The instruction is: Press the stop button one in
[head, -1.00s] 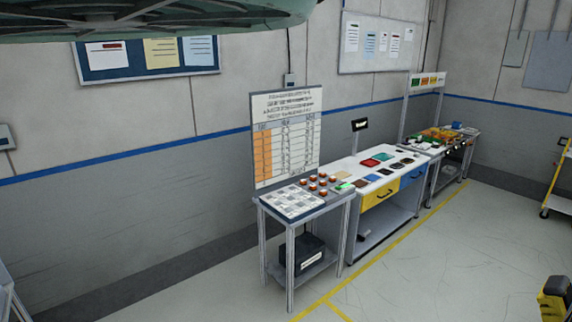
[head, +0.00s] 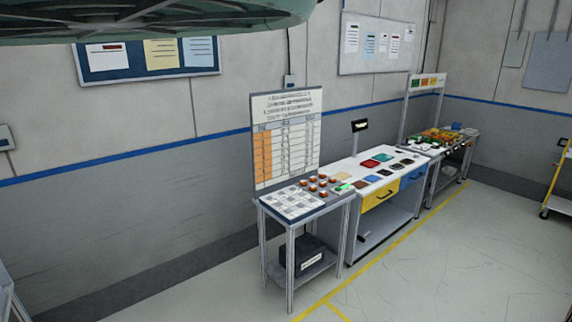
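In the head view, a small table (head: 272,213) stands left of the middle workbench. On its right part is a group of several orange-red buttons or knobs (head: 323,183) on a dark panel. A green item (head: 345,186) sits at the right end of this group. Labels are too small to read, so I cannot tell which one is stop button one. A white gridded sheet (head: 291,204) lies on the table's left part. An upright board with a printed chart (head: 287,140) stands behind it. My gripper is not in view.
The middle workbench (head: 345,172) has a yellow drawer (head: 380,196), a blue drawer and several flat coloured items. A further bench (head: 459,141) stands at the right. A black box (head: 303,256) rests on the table's lower shelf. The floor (head: 440,270) in front is open.

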